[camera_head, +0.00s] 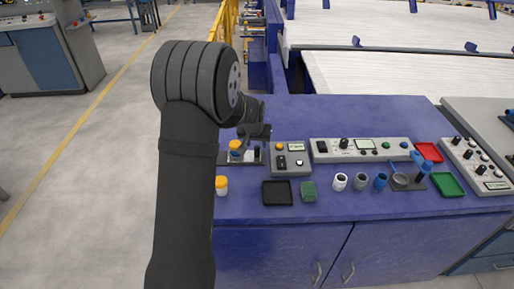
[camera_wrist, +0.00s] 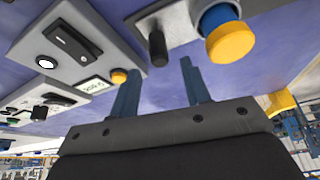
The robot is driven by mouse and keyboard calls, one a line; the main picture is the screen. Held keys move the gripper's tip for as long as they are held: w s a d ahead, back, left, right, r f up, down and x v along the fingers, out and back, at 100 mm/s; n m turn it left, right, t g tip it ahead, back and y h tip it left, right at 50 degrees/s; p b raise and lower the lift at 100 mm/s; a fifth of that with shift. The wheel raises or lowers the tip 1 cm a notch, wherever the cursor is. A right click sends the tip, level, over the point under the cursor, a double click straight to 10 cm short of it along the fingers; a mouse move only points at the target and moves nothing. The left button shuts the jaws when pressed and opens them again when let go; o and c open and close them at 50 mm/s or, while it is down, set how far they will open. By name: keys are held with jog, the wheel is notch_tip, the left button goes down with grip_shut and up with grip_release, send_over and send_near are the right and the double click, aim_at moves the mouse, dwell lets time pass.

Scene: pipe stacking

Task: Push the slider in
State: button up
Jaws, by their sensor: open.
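The slider looks to be the short black knob (camera_wrist: 157,46) on a grey base plate (camera_wrist: 178,22) in the wrist view. It stands beyond my fingertips, roughly in line with the gap between them. Beside it on the plate is a blue post with a yellow cap (camera_wrist: 230,42). In the head view this unit shows as the yellow-capped post (camera_head: 236,147) at the left of the blue bench. My gripper (camera_wrist: 158,70) is open with nothing between its two blue-grey fingers. In the head view my gripper (camera_head: 262,133) is over the bench just behind the unit, and part of it is dark and hard to make out.
A grey control box (camera_head: 291,159) with an orange button stands close to the right of the unit. A long panel (camera_head: 361,149), a black tray (camera_head: 277,193), a green block (camera_head: 309,192), several pipe pieces and a white-and-yellow bottle (camera_head: 221,186) share the blue bench top (camera_head: 300,118).

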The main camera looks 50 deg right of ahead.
aim_at(257, 147)
jog(key=shift+x, duration=2.35)
grip_shut()
